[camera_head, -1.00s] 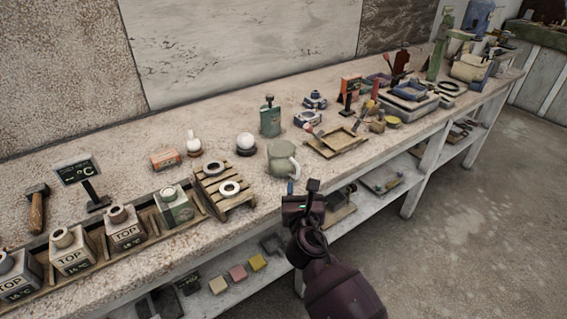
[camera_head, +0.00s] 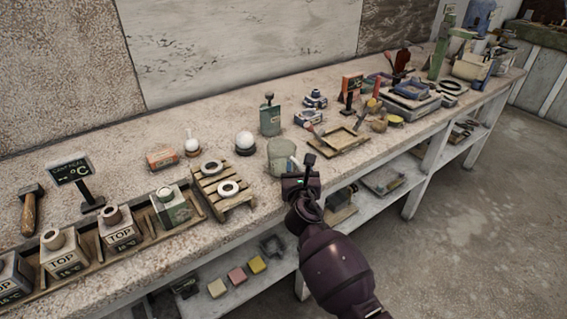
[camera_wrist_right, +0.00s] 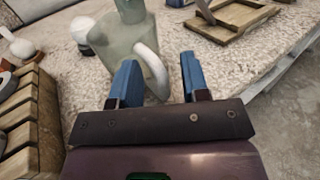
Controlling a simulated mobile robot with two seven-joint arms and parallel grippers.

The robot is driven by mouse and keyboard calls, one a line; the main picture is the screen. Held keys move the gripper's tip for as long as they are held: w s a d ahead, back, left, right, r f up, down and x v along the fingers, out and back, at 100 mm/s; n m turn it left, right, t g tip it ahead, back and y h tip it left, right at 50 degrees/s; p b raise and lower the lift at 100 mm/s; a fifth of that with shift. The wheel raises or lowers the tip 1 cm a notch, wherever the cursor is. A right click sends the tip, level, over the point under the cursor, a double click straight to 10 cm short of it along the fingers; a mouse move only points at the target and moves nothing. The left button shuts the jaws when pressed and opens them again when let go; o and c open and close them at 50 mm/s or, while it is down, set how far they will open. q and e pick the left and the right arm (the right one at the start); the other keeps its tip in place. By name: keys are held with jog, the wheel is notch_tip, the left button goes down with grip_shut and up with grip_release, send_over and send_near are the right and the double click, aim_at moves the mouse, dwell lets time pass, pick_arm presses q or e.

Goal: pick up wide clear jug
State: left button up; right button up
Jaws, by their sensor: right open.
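The wide clear jug (camera_head: 280,153) is a pale green, see-through vessel with a thick whitish handle. It stands upright near the front edge of the bench. In the right wrist view the jug (camera_wrist_right: 117,62) is ahead and left of centre, with its handle toward me. My right gripper (camera_head: 302,166) is open and empty at the jug's front right. In the wrist view its blue fingers (camera_wrist_right: 158,62) appear on either side of the handle, the left one overlapping the jug's body. Whether they touch it, I cannot tell. My left gripper is not in view.
A wooden slatted rack (camera_head: 232,203) with rings stands left of the jug. A green canister (camera_head: 270,120) and a white sphere (camera_head: 245,140) are behind it. A wooden tray (camera_head: 338,140) lies to the right. A lower shelf (camera_head: 240,283) runs beneath the bench.

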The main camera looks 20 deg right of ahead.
grip_shut()
jog(key=shift+r, duration=0.15)
jog(key=shift+r, duration=0.25)
pick_arm(q)
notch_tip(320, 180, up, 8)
jog(key=p, duration=0.7)
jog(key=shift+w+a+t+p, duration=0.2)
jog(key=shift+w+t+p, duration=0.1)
pick_arm(e)
notch_tip(320, 180, up, 19)
jog(key=shift+r, duration=0.15)
